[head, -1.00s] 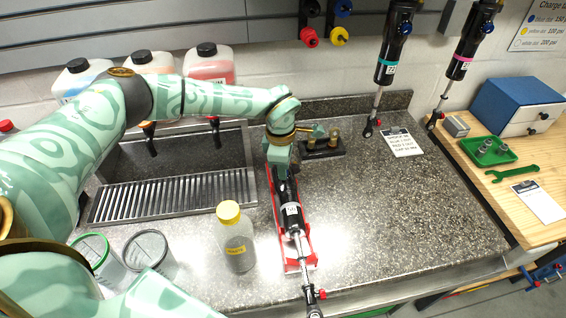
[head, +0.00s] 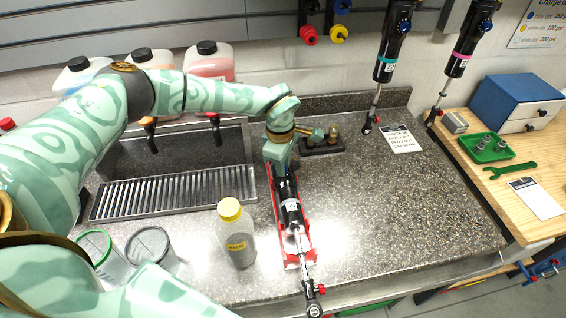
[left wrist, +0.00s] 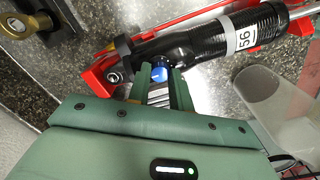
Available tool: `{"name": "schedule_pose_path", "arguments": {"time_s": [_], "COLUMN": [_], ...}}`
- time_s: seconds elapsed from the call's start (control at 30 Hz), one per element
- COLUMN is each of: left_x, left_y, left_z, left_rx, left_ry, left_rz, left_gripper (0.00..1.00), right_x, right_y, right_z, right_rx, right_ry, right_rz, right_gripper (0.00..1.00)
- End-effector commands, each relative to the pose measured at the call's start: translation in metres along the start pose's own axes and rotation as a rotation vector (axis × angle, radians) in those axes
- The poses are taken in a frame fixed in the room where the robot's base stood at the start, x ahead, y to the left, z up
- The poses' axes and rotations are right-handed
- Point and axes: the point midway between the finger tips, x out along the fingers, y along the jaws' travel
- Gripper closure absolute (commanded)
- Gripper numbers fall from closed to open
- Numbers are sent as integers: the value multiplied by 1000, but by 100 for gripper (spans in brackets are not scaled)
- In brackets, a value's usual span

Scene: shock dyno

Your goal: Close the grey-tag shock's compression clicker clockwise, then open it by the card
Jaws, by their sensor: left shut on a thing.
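A black shock (head: 290,212) with a pale tag marked 56 lies in a red cradle (head: 306,241) on the counter, its silver rod toward the front edge. The shock also fills the top of the left wrist view (left wrist: 200,45). My left gripper (head: 281,168) is at the shock's far end, pointing down. In the left wrist view its fingers (left wrist: 160,80) are shut on a blue knob (left wrist: 159,73) on the shock's side; the fingers partly hide the knob. A printed card (head: 402,140) lies on the counter to the right, its text too small to read. My right gripper is not in view.
A yellow-capped bottle (head: 237,240) stands left of the cradle. A dark block with brass fittings (head: 322,142) sits behind it. Two shocks (head: 393,45) hang at the back wall. The counter right of the cradle is clear.

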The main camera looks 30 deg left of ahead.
Motion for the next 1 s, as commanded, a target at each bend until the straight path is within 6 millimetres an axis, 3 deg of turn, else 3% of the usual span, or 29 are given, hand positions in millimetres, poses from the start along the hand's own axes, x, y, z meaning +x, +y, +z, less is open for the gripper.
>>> {"name": "schedule_pose_path", "arguments": {"time_s": [0.03,0.1,0.47,0.63,1.0], "left_x": [0,0,-5,-35,-131], "left_y": [0,0,1,1,1], "left_z": [0,0,0,0,0], "left_rx": [0,0,0,0,0], "left_ry": [0,0,-1,-1,-1], "left_rz": [1,1,2,5,4], "left_gripper": [76,57,57,57,57], "right_x": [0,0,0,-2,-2], "right_y": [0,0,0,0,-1], "right_z": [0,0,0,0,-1], "right_rx": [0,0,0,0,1], "right_ry": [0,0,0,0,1], "right_rz": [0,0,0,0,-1], "right_gripper": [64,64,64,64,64]}}
